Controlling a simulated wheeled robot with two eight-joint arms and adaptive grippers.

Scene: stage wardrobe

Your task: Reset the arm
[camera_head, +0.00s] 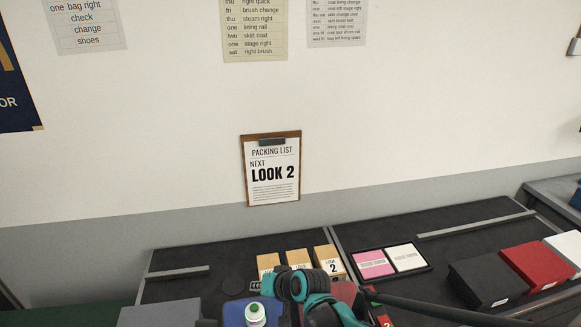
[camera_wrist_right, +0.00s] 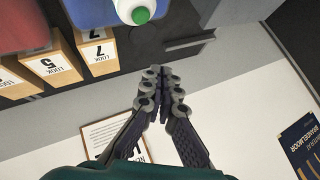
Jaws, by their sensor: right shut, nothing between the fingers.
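My right gripper (camera_wrist_right: 160,80) shows in the wrist view with its two dark fingers meeting at the tips, empty. It is above the dark counter, in front of the wall and clear of the boxes. In the head view my teal and black right arm comes in at the bottom middle and covers part of the counter. My left gripper is not in either view.
Tan LOOK boxes (camera_head: 328,260) stand on the dark counter (camera_head: 205,256). A white bottle with a green cap (camera_head: 255,313) is near my arm. Pink and white cards (camera_head: 372,264), a black box (camera_head: 487,283) and a red box (camera_head: 540,268) are right. A clipboard (camera_head: 272,170) hangs behind.

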